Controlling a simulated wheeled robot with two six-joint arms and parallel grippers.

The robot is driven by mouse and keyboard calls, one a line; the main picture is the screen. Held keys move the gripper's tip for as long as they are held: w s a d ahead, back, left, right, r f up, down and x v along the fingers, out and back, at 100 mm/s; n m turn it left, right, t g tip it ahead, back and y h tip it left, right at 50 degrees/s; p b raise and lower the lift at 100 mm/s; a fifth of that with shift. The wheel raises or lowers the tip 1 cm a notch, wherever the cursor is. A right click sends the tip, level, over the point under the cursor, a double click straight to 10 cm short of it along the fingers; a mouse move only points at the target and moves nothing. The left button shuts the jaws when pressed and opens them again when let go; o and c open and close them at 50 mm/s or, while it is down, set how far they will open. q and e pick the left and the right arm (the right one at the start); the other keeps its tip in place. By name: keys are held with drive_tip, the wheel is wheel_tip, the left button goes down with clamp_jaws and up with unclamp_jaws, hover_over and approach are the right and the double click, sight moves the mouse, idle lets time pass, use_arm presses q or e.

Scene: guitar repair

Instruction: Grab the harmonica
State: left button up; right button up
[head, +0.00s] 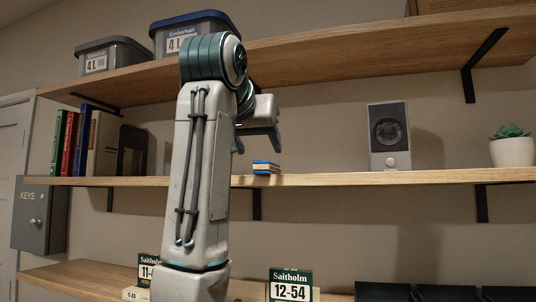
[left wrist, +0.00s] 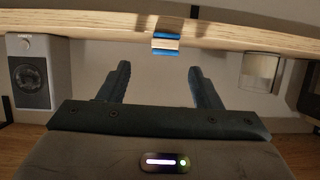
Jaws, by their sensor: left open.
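The harmonica (head: 265,167) is a small blue block with a light band, lying on the middle wooden shelf near its front edge. In the left wrist view the harmonica (left wrist: 167,43) shows at the top centre, against the shelf board, beyond the fingertips and roughly between their lines. My left gripper (head: 258,147) is open and empty, just above the harmonica in the head view. Its two dark fingers also show spread apart in the left wrist view (left wrist: 160,70). No contact with the harmonica shows. My right gripper is not in view.
On the middle shelf (head: 330,180), a grey speaker (head: 389,136) and a potted plant (head: 513,148) stand to the right; books (head: 75,140) and a dark bookend stand left. The upper shelf (head: 330,52) overhangs, carrying grey bins (head: 112,56). The shelf between harmonica and speaker is clear.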

sight(266, 164)
use_arm(q)
drive_tip(key=p+x, duration=0.4)
drive_tip(key=x, duration=0.1)
drive_tip(key=p+x, duration=0.2)
drive_tip(key=x, duration=0.1)
drive_tip(key=shift+w+a+r+p, duration=0.1)
drive_tip(key=shift+w+a+p, duration=0.2)
drive_tip(key=shift+w, duration=0.1)
drive_tip(key=shift+w+d+f, duration=0.2)
drive_tip(key=shift+w+f, duration=0.05)
drive_tip(key=shift+w, duration=0.1)
drive_tip(key=shift+c, duration=0.5)
drive_tip(key=c, duration=1)
